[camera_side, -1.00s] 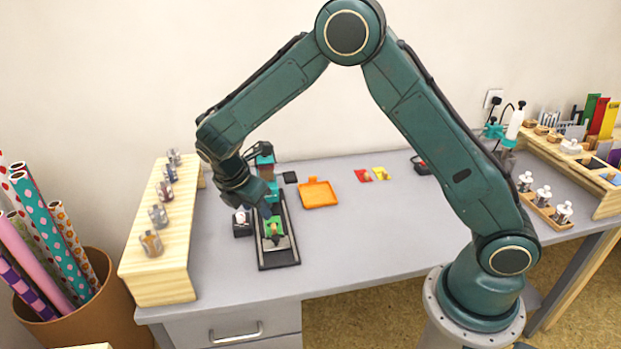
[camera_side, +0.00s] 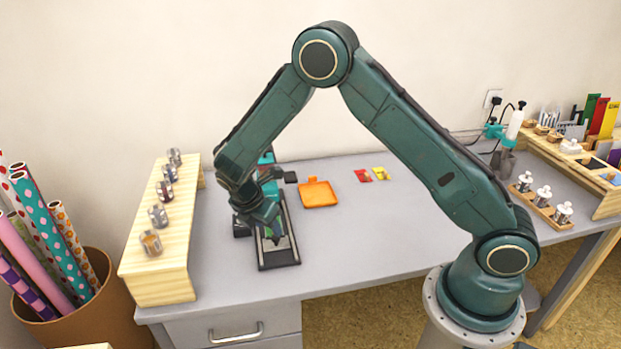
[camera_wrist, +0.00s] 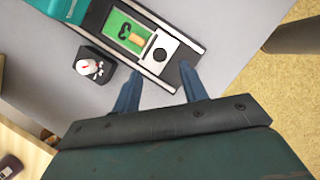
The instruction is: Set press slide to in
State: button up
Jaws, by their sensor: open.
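The press (camera_side: 281,259) is a long black-railed base with a teal frame at its back, standing on the left half of the desk. Its slide shows in the wrist view as a pale plate (camera_wrist: 178,49) with a round dark knob (camera_wrist: 159,54), at the front end of the rails. A green pad (camera_wrist: 117,27) with a wooden-coloured piece on it lies behind the knob. My gripper (camera_wrist: 160,88) is open and empty, its two blue fingers apart below the slide's front end in the wrist view. In the side view my gripper (camera_side: 272,234) hangs over the slide and hides most of it.
An orange tray (camera_side: 319,194) and red and yellow packets (camera_side: 363,176) lie to the right. A wooden shelf with jars (camera_side: 160,265) stands left. The desk's middle is clear.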

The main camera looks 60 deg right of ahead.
aim_at(273, 239)
jog(key=shift+x, duration=2.8)
grip_shut()
